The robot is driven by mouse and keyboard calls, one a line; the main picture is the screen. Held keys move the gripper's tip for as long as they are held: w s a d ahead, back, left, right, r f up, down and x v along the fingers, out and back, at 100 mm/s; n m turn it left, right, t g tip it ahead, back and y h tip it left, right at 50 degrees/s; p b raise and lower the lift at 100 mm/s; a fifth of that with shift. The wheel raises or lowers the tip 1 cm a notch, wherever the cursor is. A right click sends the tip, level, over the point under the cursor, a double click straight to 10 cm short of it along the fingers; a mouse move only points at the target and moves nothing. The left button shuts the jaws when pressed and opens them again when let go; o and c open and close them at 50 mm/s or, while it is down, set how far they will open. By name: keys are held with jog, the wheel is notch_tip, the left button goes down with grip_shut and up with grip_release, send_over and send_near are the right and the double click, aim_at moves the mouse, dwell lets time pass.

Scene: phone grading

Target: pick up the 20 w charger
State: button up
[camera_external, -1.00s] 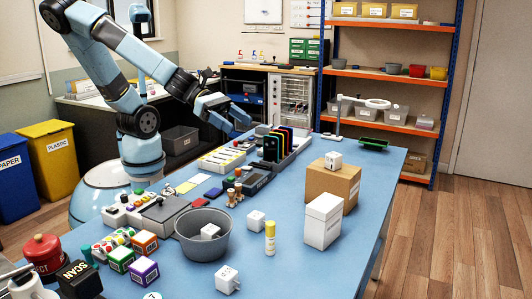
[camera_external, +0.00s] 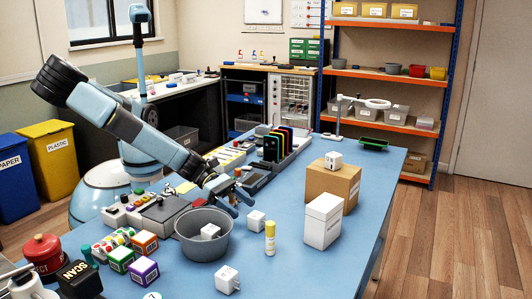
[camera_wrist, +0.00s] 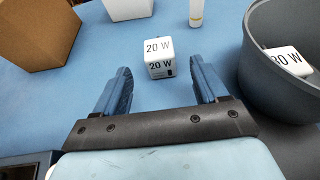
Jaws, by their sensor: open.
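A white cube-shaped charger marked 20 W (camera_wrist: 158,58) stands on the blue table, ahead of my gripper (camera_wrist: 160,72) in the wrist view. My gripper is open and empty, with one finger on each side of the line to the charger. The charger is just beyond the fingertips or level with them; I cannot tell which. In the external view this charger (camera_external: 256,220) is right of the grey bowl, and my gripper (camera_external: 243,203) hangs just left of it, above the table.
The grey bowl (camera_external: 203,254) holds another white charger (camera_external: 210,231). Other chargers sit on the cardboard box (camera_external: 333,160) and near the front edge (camera_external: 228,279). A yellow-labelled tube (camera_external: 270,238) and a white box (camera_external: 322,220) stand to the right. Table between them is clear.

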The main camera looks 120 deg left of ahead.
aim_at(250, 214)
jog(key=shift+x, duration=3.45)
jog(key=shift+r, duration=0.1)
jog(key=shift+c, duration=0.3)
jog(key=c, duration=1)
